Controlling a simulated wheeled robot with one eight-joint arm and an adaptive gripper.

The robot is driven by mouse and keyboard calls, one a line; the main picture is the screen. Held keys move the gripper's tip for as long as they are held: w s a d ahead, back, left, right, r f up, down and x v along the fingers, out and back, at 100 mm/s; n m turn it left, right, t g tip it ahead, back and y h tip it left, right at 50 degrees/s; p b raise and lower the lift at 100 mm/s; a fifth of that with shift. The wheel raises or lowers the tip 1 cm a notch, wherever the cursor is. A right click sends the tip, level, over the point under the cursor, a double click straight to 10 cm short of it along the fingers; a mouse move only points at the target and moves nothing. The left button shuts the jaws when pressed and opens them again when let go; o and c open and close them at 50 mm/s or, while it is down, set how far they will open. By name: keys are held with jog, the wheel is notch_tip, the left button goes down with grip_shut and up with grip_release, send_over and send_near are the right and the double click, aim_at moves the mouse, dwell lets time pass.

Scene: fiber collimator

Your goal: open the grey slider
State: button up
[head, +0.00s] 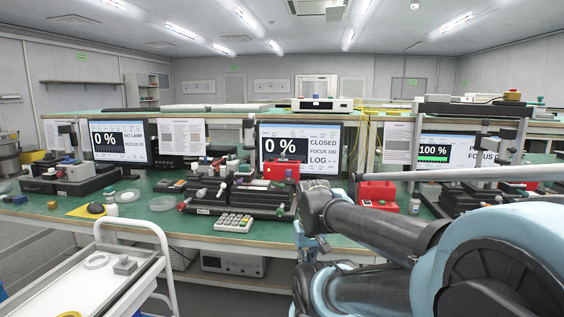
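The middle station's black fixture (238,194) stands on the green bench, with a red box (282,170) at its back right. Small grey and light-coloured knobs and blocks sit on it, too small to tell which is the grey slider. The screen (300,145) behind it reads 0 %, CLOSED, FOCUS 100. My arm reaches in from the lower right and bends just right of this fixture, in front of the bench. I cannot make out gripper fingers in this view.
A keypad (233,223) lies near the front edge of the green bench (160,218). A left station (70,178) and a right station (460,195) flank the middle one. A white cart (85,285) stands at the lower left. A red box (377,194) is behind my arm.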

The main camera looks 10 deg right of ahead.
jog(key=o, duration=0.5)
jog(key=r, duration=0.3)
jog(key=shift+w, duration=0.25)
notch_tip(320, 180, up, 36)
jog(key=n+h, duration=0.1)
jog(key=n, duration=1.1)
send_over(283, 157)
jog(key=s+a, duration=0.2)
jog(key=x, duration=1.6)
jog(key=shift+s+d+f, duration=0.2)
jog(key=shift+d+f, duration=0.05)
jog(key=shift+f, duration=0.05)
grip_shut()
